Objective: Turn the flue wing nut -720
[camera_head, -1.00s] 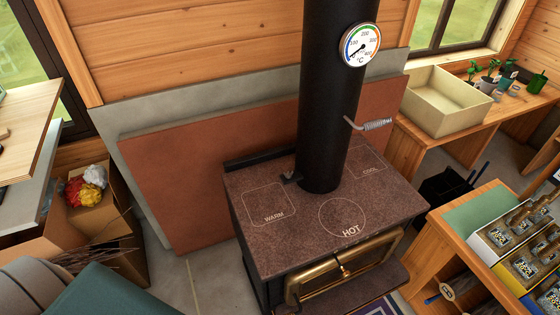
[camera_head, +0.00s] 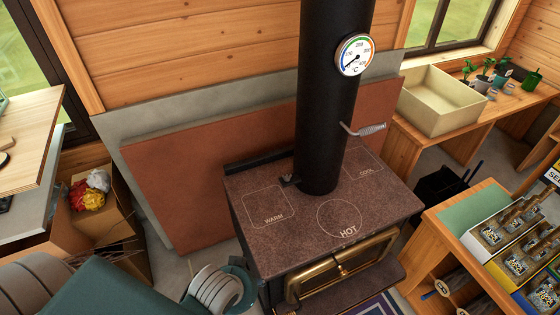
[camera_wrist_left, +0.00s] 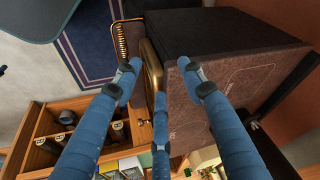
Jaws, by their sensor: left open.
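The black flue pipe (camera_head: 325,100) rises from the stove top (camera_head: 285,235). A handle with a coiled metal grip (camera_head: 365,129) sticks out from its right side. A small dark piece (camera_head: 290,180) sits at the pipe's foot on the left; it is too small to tell whether it is the wing nut. My left gripper (camera_wrist_left: 160,82) is open and empty in the left wrist view, its blue fingers spread in front of the stove's side and front edge. In the head view only parts of my left arm show, left of the stove; its fingers are hidden. My right gripper is out of view.
A round thermometer (camera_head: 355,55) is on the pipe. A brass rail (camera_head: 340,267) runs along the stove front. A red-brown panel (camera_head: 210,165) stands behind. A cardboard box (camera_head: 100,220) is left, a cream tray (camera_head: 440,100) right. A shelf unit (camera_head: 450,240) stands close at right.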

